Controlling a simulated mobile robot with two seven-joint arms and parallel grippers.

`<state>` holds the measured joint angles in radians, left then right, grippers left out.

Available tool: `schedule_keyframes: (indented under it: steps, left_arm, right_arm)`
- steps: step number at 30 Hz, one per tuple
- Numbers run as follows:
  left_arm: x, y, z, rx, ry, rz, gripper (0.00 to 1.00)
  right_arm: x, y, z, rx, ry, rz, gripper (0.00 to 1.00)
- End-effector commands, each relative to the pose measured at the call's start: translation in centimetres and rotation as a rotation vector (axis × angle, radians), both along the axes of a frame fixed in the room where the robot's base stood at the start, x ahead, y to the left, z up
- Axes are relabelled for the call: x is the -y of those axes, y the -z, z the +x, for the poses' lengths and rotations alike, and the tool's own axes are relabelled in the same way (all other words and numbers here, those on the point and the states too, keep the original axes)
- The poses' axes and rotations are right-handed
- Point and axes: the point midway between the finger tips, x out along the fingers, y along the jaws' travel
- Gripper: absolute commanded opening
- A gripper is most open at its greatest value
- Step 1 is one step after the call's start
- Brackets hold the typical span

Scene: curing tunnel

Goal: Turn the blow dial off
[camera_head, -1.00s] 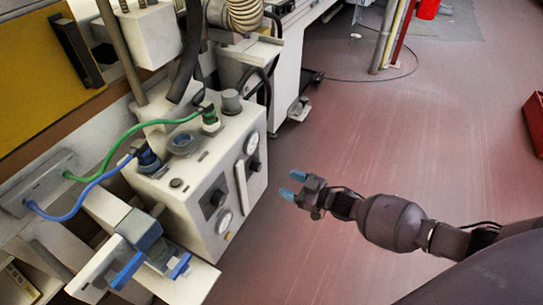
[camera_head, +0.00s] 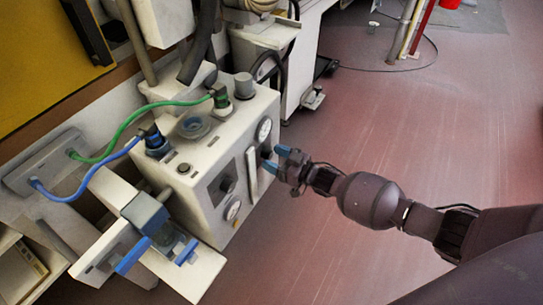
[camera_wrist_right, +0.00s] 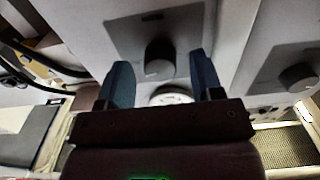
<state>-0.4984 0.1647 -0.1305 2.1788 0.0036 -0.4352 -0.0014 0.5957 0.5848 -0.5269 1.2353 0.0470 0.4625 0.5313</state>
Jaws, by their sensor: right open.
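The white control box (camera_head: 185,205) has two dark dials on its front panel, each near a round gauge. The lower dial (camera_head: 227,184) shows on a dark plate above the lower gauge. The other dial, below the upper gauge (camera_head: 264,130), is mostly hidden by my right gripper (camera_head: 274,158). In the right wrist view a round grey dial (camera_wrist_right: 160,56) on a dark plate lies between and just ahead of the open fingers of the right gripper (camera_wrist_right: 163,75). Another dial (camera_wrist_right: 299,77) is at the right. I cannot tell which is the blow dial. My left gripper is not in view.
A long pale handle or strip (camera_head: 252,172) stands between the dials. Green (camera_head: 135,120) and blue (camera_head: 85,180) hoses run left from the box top. A blue clamp-like fixture (camera_head: 145,215) is at the front left. Open reddish floor (camera_head: 400,130) lies to the right.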

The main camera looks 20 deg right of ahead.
Motion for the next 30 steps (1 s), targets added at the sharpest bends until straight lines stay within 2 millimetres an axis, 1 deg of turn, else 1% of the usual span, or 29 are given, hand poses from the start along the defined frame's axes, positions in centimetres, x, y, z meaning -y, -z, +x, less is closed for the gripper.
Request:
schedule_keyframes:
  steps: [4, 13, 14, 15, 23, 30]
  left_arm:
    - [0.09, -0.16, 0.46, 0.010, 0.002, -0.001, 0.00]
    - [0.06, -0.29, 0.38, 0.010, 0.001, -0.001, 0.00]
    - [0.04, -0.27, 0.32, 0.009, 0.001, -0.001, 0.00]
    - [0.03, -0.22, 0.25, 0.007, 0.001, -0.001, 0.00]
    - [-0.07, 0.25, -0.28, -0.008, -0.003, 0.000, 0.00]
    - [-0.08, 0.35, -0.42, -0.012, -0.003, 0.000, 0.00]
  right_arm:
    - [-0.53, 0.07, 0.64, 0.000, 0.000, 0.000, 0.60]
    - [-0.62, -0.06, 0.80, 0.001, 0.000, -0.001, 0.60]
    - [-0.62, -0.05, 0.80, 0.001, 0.000, -0.001, 0.57]
    - [-0.61, -0.06, 0.79, 0.001, 0.000, -0.001, 0.51]
    - [-0.61, -0.05, 0.78, 0.001, 0.000, -0.001, 0.11]
    - [-0.60, -0.03, 0.76, 0.013, 0.000, -0.017, 0.11]
